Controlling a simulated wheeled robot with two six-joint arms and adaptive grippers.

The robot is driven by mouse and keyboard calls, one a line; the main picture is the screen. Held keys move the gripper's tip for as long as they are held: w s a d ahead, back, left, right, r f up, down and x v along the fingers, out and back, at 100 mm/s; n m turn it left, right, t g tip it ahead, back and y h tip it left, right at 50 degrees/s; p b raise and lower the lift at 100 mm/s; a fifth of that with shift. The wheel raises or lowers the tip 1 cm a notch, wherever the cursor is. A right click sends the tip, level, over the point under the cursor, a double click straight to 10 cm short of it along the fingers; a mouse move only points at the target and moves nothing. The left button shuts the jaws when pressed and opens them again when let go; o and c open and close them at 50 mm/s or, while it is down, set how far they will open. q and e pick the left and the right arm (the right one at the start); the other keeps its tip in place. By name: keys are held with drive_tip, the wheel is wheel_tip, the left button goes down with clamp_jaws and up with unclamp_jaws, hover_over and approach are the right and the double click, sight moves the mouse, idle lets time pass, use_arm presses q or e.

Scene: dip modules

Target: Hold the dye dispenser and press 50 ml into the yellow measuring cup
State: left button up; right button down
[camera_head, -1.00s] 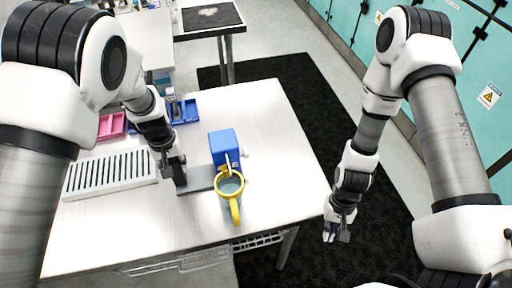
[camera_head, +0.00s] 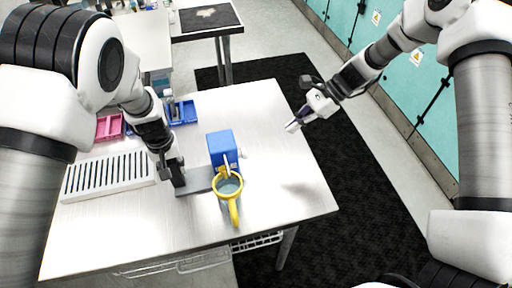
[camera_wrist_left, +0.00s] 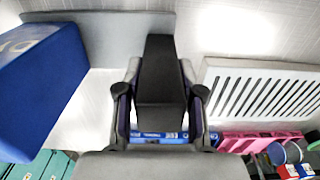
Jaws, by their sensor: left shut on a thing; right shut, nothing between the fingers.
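The dye dispenser (camera_head: 221,147) is a blue box on a grey base plate (camera_head: 200,178), with a pale knob on its right side. Its spout (camera_head: 227,162) points over the yellow measuring cup (camera_head: 237,209), which stands upright in front with its handle towards me. The cup's inside looks blue-grey; I cannot tell the level. My left gripper (camera_head: 178,178) is shut on a dark upright block at the plate's left end; the block (camera_wrist_left: 160,75) shows between the fingers in the left wrist view. My right gripper (camera_head: 291,127) is shut and empty, right of the dispenser.
A white slotted rack (camera_head: 108,174) lies left of the plate. A pink tray (camera_head: 110,126) and a blue tray (camera_head: 184,112) sit behind. The tabletop (camera_head: 280,185) right of the cup is clear. A second table stands behind.

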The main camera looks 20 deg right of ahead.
sight(244, 153)
use_arm(q)
drive_tip(key=shift+w, duration=0.1)
use_arm(e)
drive_tip(key=a+r+x, duration=0.2)
drive_tip(key=x, duration=1)
drive_tip(key=shift+a+f, duration=0.15)
drive_tip(key=shift+f, duration=0.1)
drive_tip(key=shift+a, duration=0.1)
use_arm(q)
drive_tip(key=shift+o, duration=0.2)
drive_tip(key=o, duration=0.3)
use_arm(e)
drive_tip(key=a, duration=0.2)
drive_tip(key=shift+a, duration=0.25)
use_arm(q)
drive_tip(key=shift+o, duration=0.2)
drive_tip(key=shift+d, duration=0.1)
